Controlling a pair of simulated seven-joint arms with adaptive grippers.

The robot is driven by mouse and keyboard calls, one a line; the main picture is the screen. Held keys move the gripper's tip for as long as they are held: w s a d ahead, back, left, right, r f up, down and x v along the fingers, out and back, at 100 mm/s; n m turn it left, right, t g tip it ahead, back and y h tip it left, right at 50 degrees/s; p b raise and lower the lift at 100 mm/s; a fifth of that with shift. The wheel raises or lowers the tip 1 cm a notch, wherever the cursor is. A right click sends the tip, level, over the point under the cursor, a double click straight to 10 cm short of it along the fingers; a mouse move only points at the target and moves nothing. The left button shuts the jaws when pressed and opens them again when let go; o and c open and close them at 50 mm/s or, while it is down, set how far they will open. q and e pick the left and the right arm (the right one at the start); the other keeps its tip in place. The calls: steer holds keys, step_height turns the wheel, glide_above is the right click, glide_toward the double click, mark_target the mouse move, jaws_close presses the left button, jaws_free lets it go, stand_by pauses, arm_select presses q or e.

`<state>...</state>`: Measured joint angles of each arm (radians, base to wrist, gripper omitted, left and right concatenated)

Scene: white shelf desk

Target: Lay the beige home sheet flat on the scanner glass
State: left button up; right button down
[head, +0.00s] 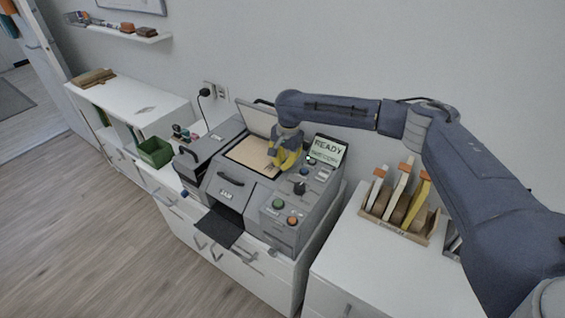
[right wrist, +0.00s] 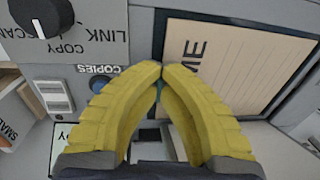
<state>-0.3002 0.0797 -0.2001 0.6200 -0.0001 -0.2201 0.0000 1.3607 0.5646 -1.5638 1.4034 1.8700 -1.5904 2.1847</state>
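The beige sheet (head: 249,153) lies in the glass area of the grey scanner (head: 228,188), under its raised lid (head: 257,117). In the right wrist view the sheet (right wrist: 240,62) looks flat, with dark letters reading "ME" and the rest of the word hidden. My right gripper (head: 281,158) is over the right side of the scanner glass. In the right wrist view its yellow fingers (right wrist: 160,68) meet at the tips beside the sheet's near corner. I see nothing held between them; whether they touch the sheet is unclear. My left gripper is out of view.
A READY screen (head: 328,149) and a control panel with knob and buttons (head: 285,208) sit right of the glass. A wooden rack of folders (head: 400,208) stands on the right cabinet. A green bin (head: 155,152) is at left. The right cabinet's front is clear.

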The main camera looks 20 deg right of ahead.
steer(key=shift+f, duration=0.15)
steer(key=c, duration=2.1)
jaws_free()
steer(key=o, duration=0.6)
steer(key=r, duration=0.8)
steer(key=s+r, duration=0.1)
steer(key=r, duration=0.3)
steer(key=shift+d, duration=0.4)
